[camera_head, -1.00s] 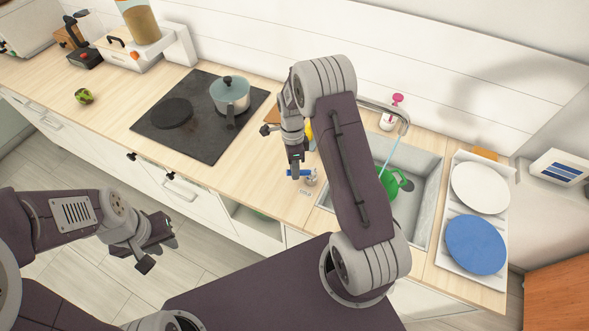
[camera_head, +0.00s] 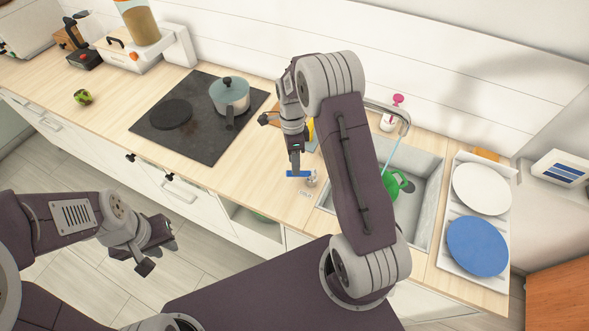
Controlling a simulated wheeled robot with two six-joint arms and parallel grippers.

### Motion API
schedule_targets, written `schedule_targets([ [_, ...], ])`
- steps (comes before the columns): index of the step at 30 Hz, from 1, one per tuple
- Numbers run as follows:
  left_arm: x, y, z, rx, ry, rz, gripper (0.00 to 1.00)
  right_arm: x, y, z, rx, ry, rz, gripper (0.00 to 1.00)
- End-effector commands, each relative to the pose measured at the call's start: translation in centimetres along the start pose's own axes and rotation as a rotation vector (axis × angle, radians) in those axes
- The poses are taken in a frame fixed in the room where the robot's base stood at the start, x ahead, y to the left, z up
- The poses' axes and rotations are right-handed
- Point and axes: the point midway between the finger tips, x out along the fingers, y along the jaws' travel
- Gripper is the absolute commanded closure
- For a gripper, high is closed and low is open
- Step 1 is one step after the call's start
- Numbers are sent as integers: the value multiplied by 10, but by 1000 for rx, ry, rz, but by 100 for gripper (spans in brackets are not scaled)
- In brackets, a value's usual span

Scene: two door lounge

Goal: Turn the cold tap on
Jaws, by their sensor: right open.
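The cold tap is a small metal fitting (camera_head: 311,180) with a blue handle (camera_head: 293,174), on the counter left of the sink. A "COLD" label is printed on the counter in front of it. My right gripper (camera_head: 295,168) reaches down at the blue handle, its tip overlapping it in the view; I cannot tell whether they touch. It is open, though the gap between its fingers is hard to see. The spout (camera_head: 406,122) arches over the sink (camera_head: 424,180). A thin pale blue streak runs below it. My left gripper (camera_head: 149,254) hangs over the floor, away from the counter.
A green object (camera_head: 393,186) is in the sink, partly behind my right arm. A rack with a white plate (camera_head: 482,189) and a blue plate (camera_head: 478,246) stands at right. A pot (camera_head: 230,96) sits on the hob (camera_head: 200,140). The counter between hob and tap is mostly clear.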

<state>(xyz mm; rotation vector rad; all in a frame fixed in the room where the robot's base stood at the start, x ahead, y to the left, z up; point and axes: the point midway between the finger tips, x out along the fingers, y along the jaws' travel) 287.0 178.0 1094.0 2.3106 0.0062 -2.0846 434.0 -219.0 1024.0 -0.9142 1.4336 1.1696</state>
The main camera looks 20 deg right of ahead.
Motion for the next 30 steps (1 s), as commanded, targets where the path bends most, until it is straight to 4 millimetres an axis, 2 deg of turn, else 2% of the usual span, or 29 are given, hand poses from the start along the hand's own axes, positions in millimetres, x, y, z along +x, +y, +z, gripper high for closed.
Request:
schedule_targets([
  [3,8,0,1,0,0,0,76,-25,-2,0,0,-1,-6,59],
  [9,10,0,1,0,0,0,76,-51,-1,0,0,0,-2,59],
  [25,11,0,1,0,0,0,76,-52,0,1,-2,0,0,59],
  [28,18,0,2,0,0,0,76,-68,-4,8,-21,-4,-53,59],
  [30,24,0,2,0,0,0,76,-78,10,14,-40,-5,-74,59],
])
